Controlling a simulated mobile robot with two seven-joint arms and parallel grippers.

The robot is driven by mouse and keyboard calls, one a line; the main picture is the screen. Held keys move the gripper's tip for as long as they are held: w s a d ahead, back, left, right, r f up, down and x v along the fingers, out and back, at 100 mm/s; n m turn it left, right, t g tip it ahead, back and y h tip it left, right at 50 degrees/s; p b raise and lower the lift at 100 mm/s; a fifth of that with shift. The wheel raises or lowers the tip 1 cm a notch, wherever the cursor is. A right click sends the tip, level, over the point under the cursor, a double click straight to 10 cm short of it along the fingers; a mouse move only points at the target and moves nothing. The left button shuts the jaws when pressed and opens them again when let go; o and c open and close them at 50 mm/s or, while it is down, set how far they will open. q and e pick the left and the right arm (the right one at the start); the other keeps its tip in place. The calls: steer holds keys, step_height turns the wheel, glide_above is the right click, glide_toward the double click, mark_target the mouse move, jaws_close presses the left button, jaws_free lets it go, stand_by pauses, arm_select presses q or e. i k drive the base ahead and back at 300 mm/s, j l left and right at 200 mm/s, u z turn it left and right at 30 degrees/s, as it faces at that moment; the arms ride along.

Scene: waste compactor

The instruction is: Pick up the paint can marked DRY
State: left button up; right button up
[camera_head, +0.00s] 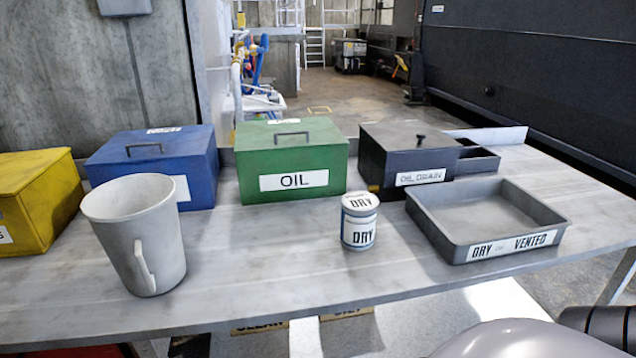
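The paint can marked DRY (359,222) stands upright on the grey table. It is small and light coloured, with DRY labels on its lid and side and a blue band. It stands apart from the grey tray on its right. Neither of my grippers shows in the head view, and nothing is touching the can.
A grey tray labelled DRY and VENTED (440,236) is right of the can. A grey pitcher (140,235) stands at left. Behind are yellow (35,200), blue (155,165), green OIL (290,160) and black oil drain (405,155) boxes. The table front (270,275) is clear.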

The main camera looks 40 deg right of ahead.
mark_target(359, 209)
steer(key=k+j+z, duration=0.1)
steer(key=z, duration=1.45)
steer(key=i+l, duration=0.1)
steer(key=l, duration=0.25)
steer(key=i+l+u, duration=0.1)
steer(key=l, duration=0.2)
